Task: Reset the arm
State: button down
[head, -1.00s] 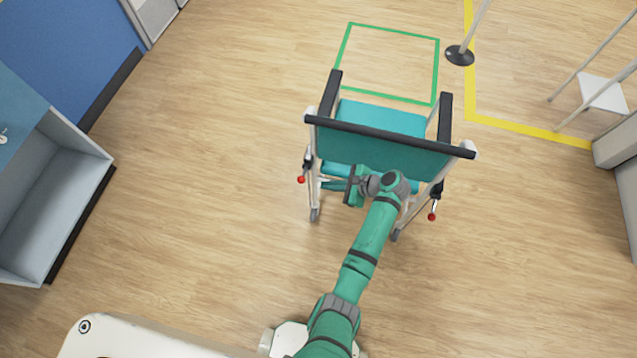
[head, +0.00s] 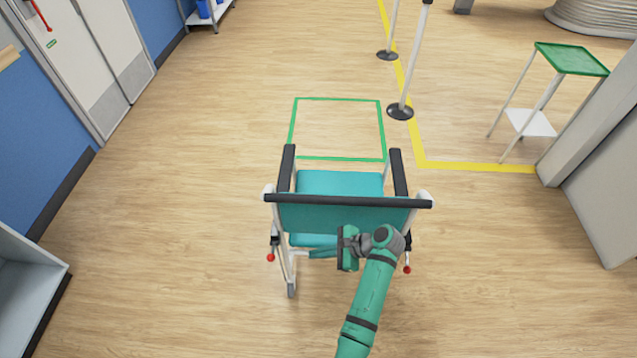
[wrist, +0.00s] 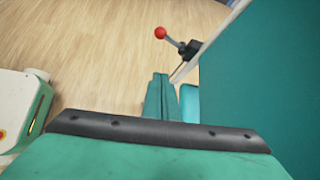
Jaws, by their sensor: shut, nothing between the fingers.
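My arm (head: 368,308) reaches up to the back of a teal chair with a white frame and black armrests. My gripper (head: 322,254) points left, just behind and below the chair's backrest (head: 335,217). In the wrist view my gripper's fingers (wrist: 160,97) are shut together with nothing between them. The backrest (wrist: 262,75) fills the right side there, beside the fingers. A red-knobbed lever (wrist: 160,33) on the chair shows beyond the fingertips. I cannot tell whether the gripper touches the chair.
A green floor outline (head: 384,125) lies empty ahead of the chair. Posts (head: 400,110) stand along a yellow line (head: 480,167). A stand with a green tray (head: 572,47) is at right, and a grey open cabinet (head: 25,258) at left. Floor left of the chair is clear.

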jog(key=s+f+n+t+h, duration=0.2)
jog(key=s+f+t+h, duration=0.15)
jog(key=s+f, duration=0.55)
jog(key=s+d+f+n+t+h, duration=0.2)
jog(key=s+n+h, duration=0.15)
jog(key=s, duration=0.65)
jog(key=s+r+n+t+h, duration=0.1)
jog(key=s+r+n+t, duration=0.3)
jog(key=r, duration=1)
jog(key=s+r+n+t+h, duration=0.1)
jog(key=s+r+n+t, duration=0.3)
jog(key=s+r+n, duration=0.4)
jog(key=s+r, duration=0.3)
jog(key=r, duration=0.4)
jog(key=shift+s+a+r+h, duration=0.15)
jog(key=shift+s+a+h, duration=0.1)
jog(key=shift+h, duration=0.15)
